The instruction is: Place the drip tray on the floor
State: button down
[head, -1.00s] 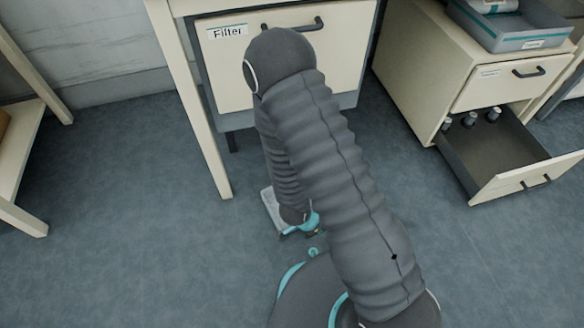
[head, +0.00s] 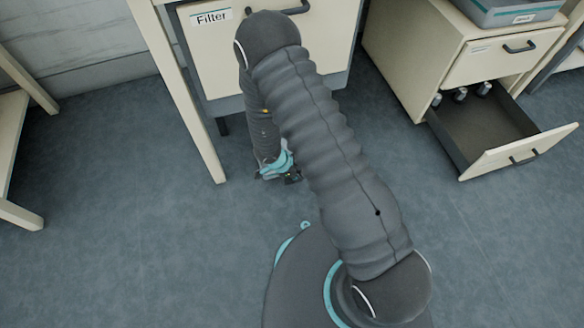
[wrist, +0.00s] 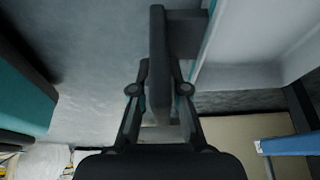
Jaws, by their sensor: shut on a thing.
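My gripper (head: 280,172) is low, in front of the white desk's drawer unit, partly hidden by my arm in the head view. In the wrist view my gripper (wrist: 160,88) is shut on a dark bar-like handle. A bracket joins the handle to a pale, walled thing (wrist: 245,40), which looks like the drip tray. Part of it runs out of the picture at the upper right. In the head view the tray is almost wholly hidden by my gripper and arm. I cannot tell whether it touches the floor (head: 110,210).
A drawer marked "Filter" (head: 215,60) is shut behind my arm. A desk leg (head: 185,110) stands left of my gripper. At the right, a cabinet's lower drawer (head: 510,150) is pulled out, with several small bottles inside. The floor at left is clear.

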jog(key=w, duration=0.1)
jog(key=w+a, duration=0.1)
jog(key=w, duration=0.1)
jog(key=shift+w+f, duration=0.1)
jog(key=shift+w, duration=0.2)
jog(key=shift+f+b, duration=0.5)
jog(key=shift+f, duration=1.3)
jog(key=c, duration=1.2)
grip_release()
jog(key=p+v, duration=0.3)
jog(key=v, duration=0.9)
jog(key=shift+s+d+p, duration=0.1)
jog(key=shift+p, duration=0.25)
